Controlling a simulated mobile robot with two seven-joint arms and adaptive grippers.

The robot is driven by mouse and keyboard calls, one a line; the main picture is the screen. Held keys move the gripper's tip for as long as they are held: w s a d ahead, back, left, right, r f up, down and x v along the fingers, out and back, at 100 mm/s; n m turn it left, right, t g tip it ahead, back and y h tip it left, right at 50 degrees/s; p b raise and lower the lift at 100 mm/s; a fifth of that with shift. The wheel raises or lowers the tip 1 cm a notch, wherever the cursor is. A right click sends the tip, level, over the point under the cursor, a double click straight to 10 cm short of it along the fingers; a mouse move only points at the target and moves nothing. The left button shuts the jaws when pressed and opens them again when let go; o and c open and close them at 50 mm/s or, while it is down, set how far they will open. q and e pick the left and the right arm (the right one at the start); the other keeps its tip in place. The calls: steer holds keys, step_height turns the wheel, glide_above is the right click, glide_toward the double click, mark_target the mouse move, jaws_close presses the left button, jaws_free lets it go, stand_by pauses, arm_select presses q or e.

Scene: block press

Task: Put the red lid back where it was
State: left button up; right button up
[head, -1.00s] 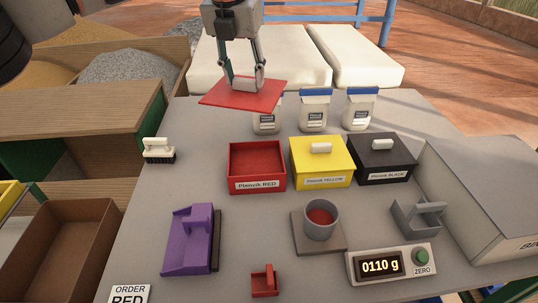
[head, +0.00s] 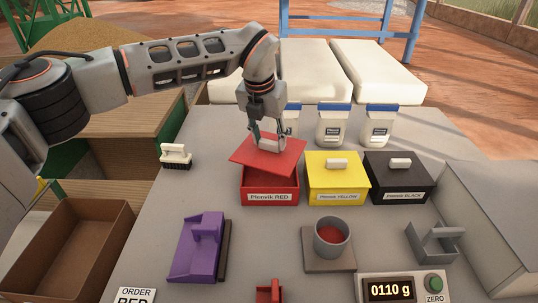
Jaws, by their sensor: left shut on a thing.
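The red lid (head: 262,158) is a flat red plate with a pale handle, in the middle of the head view. My left gripper (head: 270,138) is shut on its handle and holds the lid tilted over the back of the red box (head: 271,199). The red box is labelled "Plenvik RED", and part of its open inside shows below the lid. Whether the lid touches the box rim I cannot tell. My right gripper is not in view.
The yellow box (head: 338,182) and black box (head: 398,180) stand to the right with lids on. White jars (head: 333,127) stand behind. A grey cup with red powder (head: 331,236) is on the scale, which reads 0110 g (head: 391,290). A purple tool (head: 198,250) lies front left; a brush (head: 175,155) stands back left.

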mark_target(268, 151)
arm_select(q)
steer(key=shift+f, duration=2.75)
steer(key=shift+f, duration=0.2)
steer(key=o, duration=1.2)
steer(key=shift+c, duration=0.2)
steer(key=v, duration=1.2)
steer(key=shift+r, duration=0.25)
steer(key=shift+f, duration=0.1)
